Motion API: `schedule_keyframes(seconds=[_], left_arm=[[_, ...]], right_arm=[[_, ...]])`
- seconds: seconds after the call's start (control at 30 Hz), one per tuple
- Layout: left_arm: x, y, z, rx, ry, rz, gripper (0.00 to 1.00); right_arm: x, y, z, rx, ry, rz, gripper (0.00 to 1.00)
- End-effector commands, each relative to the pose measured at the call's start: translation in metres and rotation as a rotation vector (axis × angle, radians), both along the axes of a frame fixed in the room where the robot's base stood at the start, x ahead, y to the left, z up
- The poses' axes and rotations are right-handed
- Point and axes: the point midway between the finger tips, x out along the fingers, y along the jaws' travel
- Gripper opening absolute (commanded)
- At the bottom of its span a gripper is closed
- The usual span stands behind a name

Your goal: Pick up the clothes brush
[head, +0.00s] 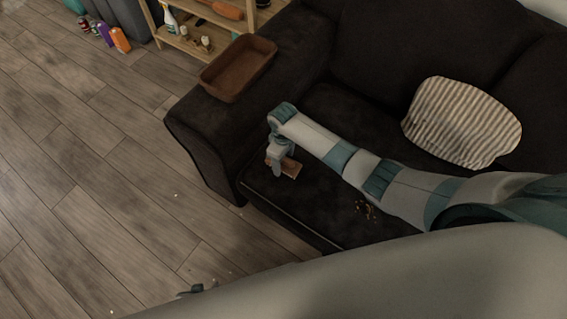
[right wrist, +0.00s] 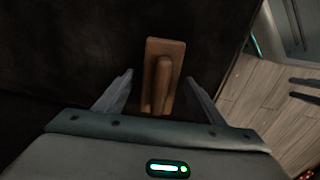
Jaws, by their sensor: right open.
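The clothes brush (head: 291,168) is a small brown wooden block with a raised handle. It lies on the dark sofa seat near its front edge. In the right wrist view the brush (right wrist: 177,52) lies between and beyond the fingertips, its handle running lengthwise. My right gripper (head: 279,161) is over the brush and partly hides it in the head view. In the right wrist view my right gripper (right wrist: 160,77) is open, one finger on each side of the brush, with gaps to both. My left gripper (head: 196,289) shows only in a small part at the bottom, above the floor.
A brown tray (head: 240,87) sits on the sofa's armrest (head: 205,125). A striped pillow (head: 460,122) leans on the sofa at right. Small crumbs (head: 365,210) lie on the seat. A wooden shelf (head: 187,43) with bottles stands behind. The wood floor (head: 80,180) at left is mostly clear.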

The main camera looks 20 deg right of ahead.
Motion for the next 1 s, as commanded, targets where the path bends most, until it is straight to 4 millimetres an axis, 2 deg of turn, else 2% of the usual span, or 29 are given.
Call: schedule_keyframes(seconds=[0.03, 0.23, 0.67, 0.93, 1.0], left_arm=[[-0.001, 0.000, 0.000, 0.000, 0.001, 0.000, 0.39], [-0.002, 0.000, -0.001, 0.000, 0.002, 0.000, 0.39], [-0.001, 0.000, 0.000, 0.000, -0.001, 0.000, 0.39], [-0.002, -0.001, 0.001, -0.002, -0.014, -0.002, 0.39], [-0.003, -0.001, 0.001, -0.004, -0.018, -0.002, 0.39]], right_arm=[[0.000, 0.000, 0.000, 0.000, 0.000, 0.000, 0.62], [0.000, 0.000, 0.000, 0.000, 0.000, 0.000, 0.16], [0.000, 0.000, 0.006, 0.000, 0.000, 0.000, 0.16], [0.001, 0.001, 0.040, 0.003, -0.003, 0.001, 0.16], [-0.005, -0.010, 0.047, -0.001, 0.001, -0.001, 0.16]])
